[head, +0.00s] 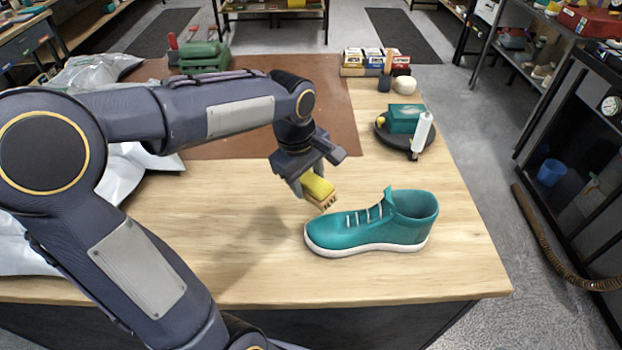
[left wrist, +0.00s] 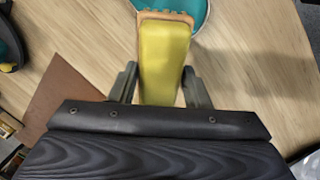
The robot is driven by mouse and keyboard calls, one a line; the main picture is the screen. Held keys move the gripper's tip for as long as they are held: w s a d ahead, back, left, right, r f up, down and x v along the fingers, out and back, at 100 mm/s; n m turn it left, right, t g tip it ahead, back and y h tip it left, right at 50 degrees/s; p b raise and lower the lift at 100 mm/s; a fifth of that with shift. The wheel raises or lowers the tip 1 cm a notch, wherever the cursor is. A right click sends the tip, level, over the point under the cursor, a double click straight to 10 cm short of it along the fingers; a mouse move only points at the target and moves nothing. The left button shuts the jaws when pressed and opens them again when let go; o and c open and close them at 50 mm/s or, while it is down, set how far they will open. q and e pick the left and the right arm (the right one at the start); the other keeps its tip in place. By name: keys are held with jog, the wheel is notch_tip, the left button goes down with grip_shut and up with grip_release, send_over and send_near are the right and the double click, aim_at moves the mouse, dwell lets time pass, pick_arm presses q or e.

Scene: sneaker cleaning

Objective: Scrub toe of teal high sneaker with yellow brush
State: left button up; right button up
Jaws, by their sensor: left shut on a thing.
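The teal high sneaker (head: 365,228) stands upright on the wooden table with its toe to the left and its ankle opening to the right. The yellow brush (head: 318,188) is held by my left gripper (head: 305,184), which is shut on it, with the bristles facing down just above and behind the toe. In the left wrist view the brush (left wrist: 166,62) sits between the two fingers (left wrist: 158,86), and its far end overlaps the teal sneaker (left wrist: 192,8). I cannot tell whether the bristles touch the shoe. My right gripper is not in view.
Small boxes (head: 372,58) line the back. A brown mat (head: 335,100) covers the rear table. Silvery plastic (head: 140,160) lies at left. The table's front (head: 380,285) is clear.

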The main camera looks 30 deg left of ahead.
pick_arm(q)
jog(key=shift+a+r, duration=0.1)
jog(key=shift+r, duration=0.3)
jog(key=shift+s+a+r+p, duration=0.1)
jog(key=shift+a+r+p, duration=0.05)
jog(key=shift+r+p, duration=0.55)
jog(key=shift+s+a+r+p, duration=0.1)
jog(key=shift+a+r+p, duration=0.05)
jog(key=shift+r+p, duration=0.55)
jog(key=shift+d, duration=0.1)
